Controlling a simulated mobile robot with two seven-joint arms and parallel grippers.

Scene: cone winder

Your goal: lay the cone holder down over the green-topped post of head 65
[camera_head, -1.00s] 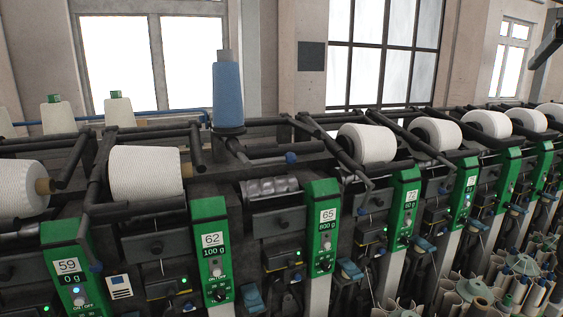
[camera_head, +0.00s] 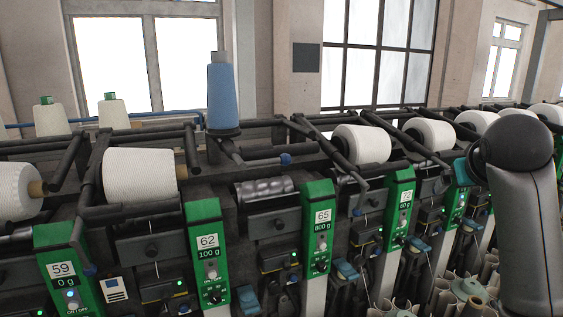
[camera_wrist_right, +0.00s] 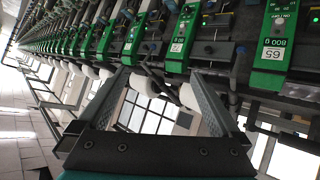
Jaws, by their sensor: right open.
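The green-topped post of head 65 (camera_head: 318,230) stands right of centre in the head view, with label 65 and an 800 g display. It also shows at the upper right of the right wrist view (camera_wrist_right: 272,45). Behind and left of it, the cone holder (camera_head: 226,145) is tilted up, with a blue cone (camera_head: 222,98) standing upright on it. A rod with a blue knob (camera_head: 285,159) reaches right from near its base. The drum (camera_head: 265,190) beside the post is bare. My right gripper (camera_wrist_right: 160,78) is open and empty, apart from the post. My left gripper is out of view.
Posts of heads 62 (camera_head: 208,255), 59 (camera_head: 68,270) and 72 (camera_head: 398,205) stand in the same row. White cones (camera_head: 140,177) lie on neighbouring heads, another (camera_head: 361,144) to the right. My right arm covers the right side of the head view.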

